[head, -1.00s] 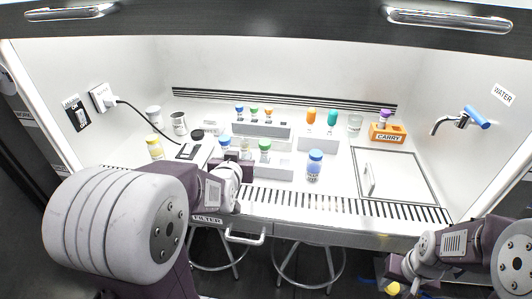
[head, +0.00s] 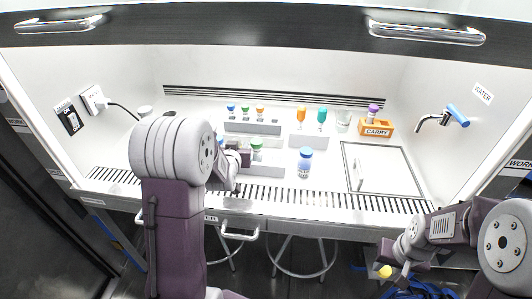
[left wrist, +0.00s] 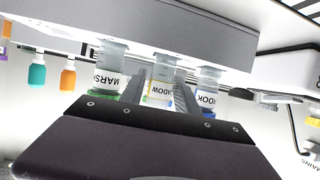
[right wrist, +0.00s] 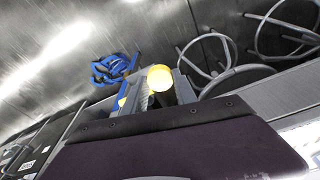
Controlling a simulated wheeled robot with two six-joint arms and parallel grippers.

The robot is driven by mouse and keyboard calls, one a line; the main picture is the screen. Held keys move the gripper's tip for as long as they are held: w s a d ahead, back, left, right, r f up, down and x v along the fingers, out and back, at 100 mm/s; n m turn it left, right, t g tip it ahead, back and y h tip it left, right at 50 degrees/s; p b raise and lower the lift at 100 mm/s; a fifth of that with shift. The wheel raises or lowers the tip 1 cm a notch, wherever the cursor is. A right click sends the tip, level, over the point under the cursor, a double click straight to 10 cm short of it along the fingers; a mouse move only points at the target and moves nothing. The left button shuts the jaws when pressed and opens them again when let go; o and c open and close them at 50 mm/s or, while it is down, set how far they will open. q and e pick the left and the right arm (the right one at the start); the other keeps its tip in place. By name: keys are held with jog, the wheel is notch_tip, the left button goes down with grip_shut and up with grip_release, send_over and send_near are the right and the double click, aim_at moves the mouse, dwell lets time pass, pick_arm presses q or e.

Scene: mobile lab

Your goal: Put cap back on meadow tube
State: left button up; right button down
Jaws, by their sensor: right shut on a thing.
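The meadow tube (left wrist: 159,92) hangs label-visible in the upside-down left wrist view, between the marsh tube (left wrist: 110,68) with a green cap and the brook tube (left wrist: 208,80) with a blue cap. My left gripper (left wrist: 160,84) has its fingers on either side of the meadow tube, apart from each other; its top end is partly hidden. In the head view my left gripper (head: 240,158) is at the front rack and hides the meadow tube. My right gripper (right wrist: 160,85) is shut on a yellow cap (right wrist: 160,77), low outside the cabinet; the cap also shows in the head view (head: 384,271).
A blue-capped bottle (head: 304,165) stands right of the front rack. A back rack (head: 252,127) holds several small tubes. An orange carry rack (head: 376,127) with a purple-capped tube is at the back right. A square panel with a handle (head: 375,170) lies at right. Stools (head: 300,258) stand below.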

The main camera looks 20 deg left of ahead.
pick_arm(q)
jog(key=x, duration=0.2)
jog(key=shift+w+a+f, duration=0.1)
jog(key=shift+w+f, duration=0.1)
jog(key=shift+w, duration=0.05)
pick_arm(e)
jog(key=shift+f, duration=0.1)
pick_arm(q)
jog(key=shift+r, duration=0.1)
grip_shut()
